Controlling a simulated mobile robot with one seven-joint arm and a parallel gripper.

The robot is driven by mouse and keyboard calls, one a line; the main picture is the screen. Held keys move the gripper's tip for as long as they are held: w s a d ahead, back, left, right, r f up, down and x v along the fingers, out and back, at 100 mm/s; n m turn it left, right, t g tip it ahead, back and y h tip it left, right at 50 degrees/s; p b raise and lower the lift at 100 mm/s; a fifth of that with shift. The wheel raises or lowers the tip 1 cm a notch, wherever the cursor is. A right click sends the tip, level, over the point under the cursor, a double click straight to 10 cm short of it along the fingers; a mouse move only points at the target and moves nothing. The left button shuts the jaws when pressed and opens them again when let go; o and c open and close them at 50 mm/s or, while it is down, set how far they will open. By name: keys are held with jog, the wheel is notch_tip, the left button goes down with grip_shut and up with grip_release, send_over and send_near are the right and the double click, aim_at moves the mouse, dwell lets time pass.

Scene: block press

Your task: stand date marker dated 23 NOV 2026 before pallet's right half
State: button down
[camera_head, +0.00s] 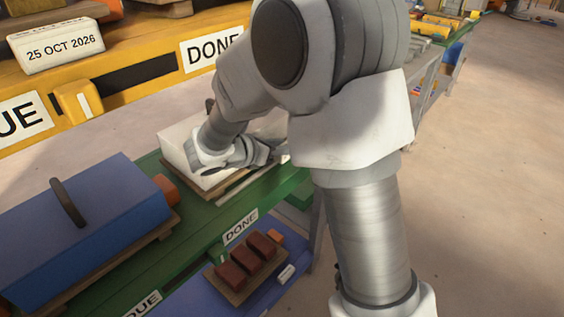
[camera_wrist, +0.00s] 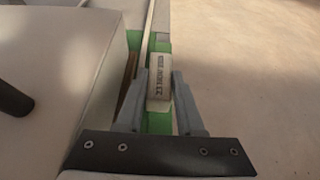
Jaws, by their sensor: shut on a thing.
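A white date marker (camera_wrist: 159,84) with dark, blurred print sits between the fingertips of my gripper (camera_wrist: 160,88) in the wrist view. My gripper is shut on it. Its print runs sideways, and I cannot read the full date. The marker is over or on a green strip beside a wooden pallet edge (camera_wrist: 128,80); I cannot tell whether it touches the surface. In the head view a wooden pallet (camera_head: 212,193) lies under a white box (camera_head: 178,150) on the green table (camera_head: 190,218). My wrist hides part of the box and the marker.
A blue box (camera_head: 85,220) with a dark handle stands on a pallet to the left. Below, a blue surface (camera_head: 205,290) holds red-brown blocks (camera_head: 250,258) and a small white marker (camera_head: 286,274). A yellow shelf (camera_head: 130,75) holds a marker (camera_head: 55,45) reading 25 OCT 2026.

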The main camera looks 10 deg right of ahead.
aim_at(277, 160)
jog(key=shift+f+b, duration=0.9)
jog(key=shift+f, duration=1)
jog(key=shift+f, duration=0.2)
jog(key=c, duration=0.8)
grip_release()
jog(key=shift+r, duration=0.1)
